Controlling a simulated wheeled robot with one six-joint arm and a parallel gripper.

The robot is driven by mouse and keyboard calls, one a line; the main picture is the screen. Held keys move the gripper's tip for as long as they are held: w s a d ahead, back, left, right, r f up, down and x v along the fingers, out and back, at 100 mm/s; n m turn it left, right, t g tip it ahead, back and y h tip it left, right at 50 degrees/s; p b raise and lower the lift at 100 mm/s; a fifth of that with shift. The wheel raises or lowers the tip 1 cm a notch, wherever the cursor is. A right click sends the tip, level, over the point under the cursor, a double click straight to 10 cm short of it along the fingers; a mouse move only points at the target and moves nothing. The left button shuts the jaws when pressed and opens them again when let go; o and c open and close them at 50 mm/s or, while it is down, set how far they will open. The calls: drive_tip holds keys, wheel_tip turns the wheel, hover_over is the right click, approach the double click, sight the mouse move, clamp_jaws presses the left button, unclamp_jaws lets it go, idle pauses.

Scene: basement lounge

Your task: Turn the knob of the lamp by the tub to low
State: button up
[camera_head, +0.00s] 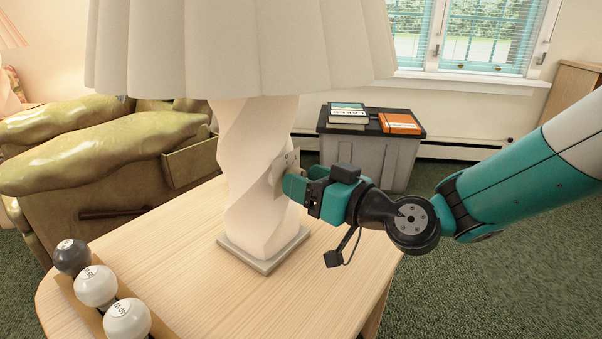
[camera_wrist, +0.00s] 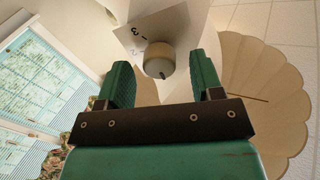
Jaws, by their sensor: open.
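The lamp (camera_head: 258,165) has a white twisted body, a pleated shade (camera_head: 240,50) and a square base, and stands upright on a wooden table. In the wrist view its round knob (camera_wrist: 159,60) sits on a pale plate (camera_wrist: 180,28) with dark marks, one reading 3. The knob's exact setting is hard to read. My gripper (camera_head: 290,181) is at the right side of the lamp body. In the wrist view my gripper (camera_wrist: 160,66) is open, with one finger on each side of the knob and gaps showing. The knob is hidden in the head view.
A grey tub (camera_head: 365,158) with books (camera_head: 399,123) on its lid stands behind, below the window. Several round bulbs (camera_head: 96,286) sit in a wooden holder at the table's (camera_head: 205,290) front left. A green armchair (camera_head: 90,170) is at the left. Table space right of the holder is clear.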

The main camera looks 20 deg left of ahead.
drive_tip(key=shift+x, duration=0.85)
drive_tip(key=c, duration=0.9)
drive_tip(key=shift+m, duration=0.4)
drive_tip(key=m+p, duration=0.2)
drive_tip(key=m, duration=0.1)
drive_tip(key=shift+w+r+m, duration=0.1)
drive_tip(key=shift+m, duration=0.2)
drive_tip(key=m+p, duration=0.3)
drive_tip(key=m, duration=0.2)
drive_tip(key=shift+d+p, duration=0.1)
drive_tip(key=shift+p, duration=0.2)
drive_tip(key=shift+m, duration=0.3)
